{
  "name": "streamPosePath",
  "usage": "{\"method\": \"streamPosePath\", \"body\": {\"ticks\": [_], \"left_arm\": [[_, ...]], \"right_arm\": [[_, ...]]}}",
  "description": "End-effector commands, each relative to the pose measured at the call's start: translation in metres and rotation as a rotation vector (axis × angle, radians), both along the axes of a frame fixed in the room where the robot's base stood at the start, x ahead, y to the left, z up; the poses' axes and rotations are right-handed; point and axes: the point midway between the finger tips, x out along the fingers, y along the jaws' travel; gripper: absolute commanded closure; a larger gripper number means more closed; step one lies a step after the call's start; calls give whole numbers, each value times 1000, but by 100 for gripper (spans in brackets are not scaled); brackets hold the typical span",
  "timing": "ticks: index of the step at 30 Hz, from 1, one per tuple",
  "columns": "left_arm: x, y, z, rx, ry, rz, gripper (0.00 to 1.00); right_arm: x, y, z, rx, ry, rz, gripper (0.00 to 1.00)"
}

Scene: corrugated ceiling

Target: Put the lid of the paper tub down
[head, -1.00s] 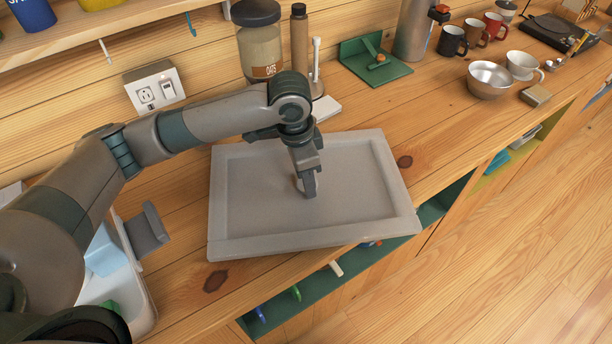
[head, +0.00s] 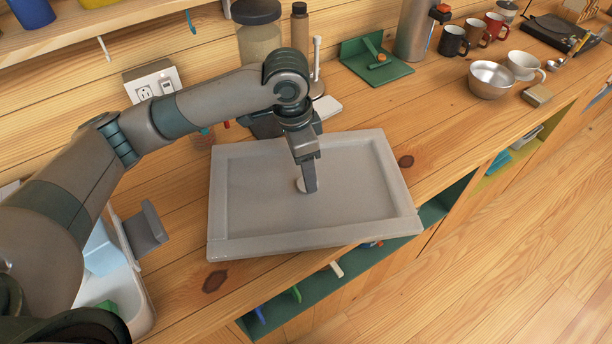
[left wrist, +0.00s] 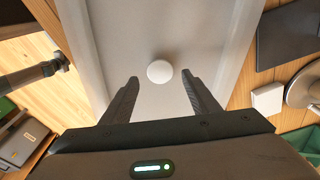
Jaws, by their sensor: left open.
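A small white round disc (head: 300,185), probably the lid, lies flat on the floor of the grey tray (head: 245,246). In the left wrist view the disc (left wrist: 159,71) shows between and just beyond the fingertips, apart from both. My left gripper (head: 309,184) points down over the middle of the tray. It is open and empty, its two fingers spread in the left wrist view (left wrist: 159,88). In the head view its finger partly covers the disc. I cannot make out a paper tub for certain.
A glass jar (head: 259,45) and a brown bottle (head: 299,25) stand behind the tray. A green board (head: 377,65) and a metal bowl (head: 490,79) are to the right. A white bin (head: 128,290) is at left. The counter's front edge runs close to the tray.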

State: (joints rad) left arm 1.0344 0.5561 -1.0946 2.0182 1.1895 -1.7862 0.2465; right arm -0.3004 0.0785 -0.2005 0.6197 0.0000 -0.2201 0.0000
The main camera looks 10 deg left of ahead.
Motion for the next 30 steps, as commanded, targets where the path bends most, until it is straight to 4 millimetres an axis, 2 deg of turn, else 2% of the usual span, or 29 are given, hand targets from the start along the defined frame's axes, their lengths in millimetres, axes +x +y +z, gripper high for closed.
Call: {"method": "streamPosePath", "body": {"ticks": [9,15,30], "left_arm": [[-3,5,55,0,-4,-1,45],[-4,8,77,0,-2,0,45],[-5,8,82,1,0,0,45]], "right_arm": [[0,-3,-13,-3,-1,1,100],[0,-3,-16,-3,-1,1,100],[1,-3,-17,-3,-1,0,100]]}}
